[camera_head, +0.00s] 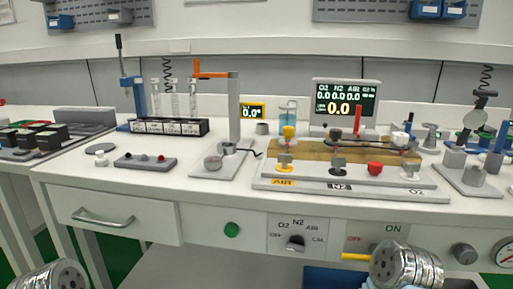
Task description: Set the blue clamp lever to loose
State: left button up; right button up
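A blue upright clamp-like stand (138,97) stands at the back left of the bench. A thin blue post with a black-gripped lever (119,56) rises beside it, nearly upright. Another blue fixture (502,137) is partly cut off at the right edge. I cannot tell for sure which of these is the clamp lever, and no loose marking is readable. Silver round parts of my arms show at the bottom left and bottom right, away from the bench top fixtures. No gripper fingers show on either arm.
A grey post with an orange arm (234,110) stands right of the vial rack (165,127). A valve board (345,186) and a display (345,101) fill the middle. A yellow handle (355,257) sticks out below the bench edge.

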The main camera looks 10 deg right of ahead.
aim_at(413, 142)
jog(key=z, duration=1.25)
